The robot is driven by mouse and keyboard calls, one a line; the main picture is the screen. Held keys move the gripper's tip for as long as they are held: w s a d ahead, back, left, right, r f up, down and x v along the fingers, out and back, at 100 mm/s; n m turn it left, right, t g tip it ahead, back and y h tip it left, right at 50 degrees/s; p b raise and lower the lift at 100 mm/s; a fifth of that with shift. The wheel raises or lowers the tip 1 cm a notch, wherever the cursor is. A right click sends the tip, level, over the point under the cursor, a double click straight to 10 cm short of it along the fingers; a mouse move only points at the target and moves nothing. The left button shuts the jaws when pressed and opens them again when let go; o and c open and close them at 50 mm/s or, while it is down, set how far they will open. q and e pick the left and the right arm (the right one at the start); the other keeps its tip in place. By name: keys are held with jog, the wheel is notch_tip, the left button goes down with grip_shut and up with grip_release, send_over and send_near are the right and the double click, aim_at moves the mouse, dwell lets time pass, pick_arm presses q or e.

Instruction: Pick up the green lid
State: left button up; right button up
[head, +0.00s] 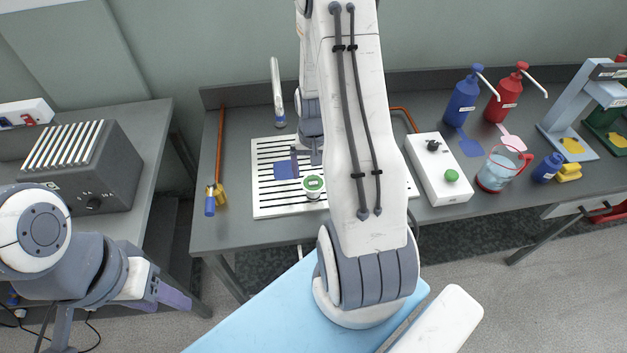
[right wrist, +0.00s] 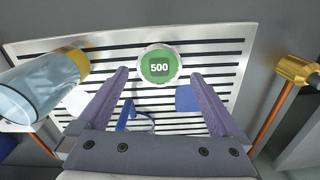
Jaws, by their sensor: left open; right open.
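The green lid (head: 313,183) sits on top of a small white tub on the slotted metal grate. In the right wrist view the lid (right wrist: 159,67) is round, marked "500", with a pale rim. My right gripper (right wrist: 158,76) is open and empty; its two purple fingers point toward the lid, which shows between and just past their tips. Whether they touch it cannot be told. In the head view my right arm hides part of the grate, and that gripper is partly covered. My left gripper (head: 173,298) is open and empty at the lower left, away from the grate.
The grate (head: 265,210) carries a blue patch (head: 286,169). A clear bottle with a yellow band (right wrist: 45,85) stands left in the wrist view. An orange wand (head: 219,150) is left of the grate, a control box (head: 430,155) right, pump bottles (head: 463,100) further right.

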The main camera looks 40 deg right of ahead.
aim_at(313, 183)
jog(key=shift+f, duration=1.45)
jog(key=shift+f, duration=0.25)
jog(key=c, duration=1.1)
jog(key=shift+r, duration=0.1)
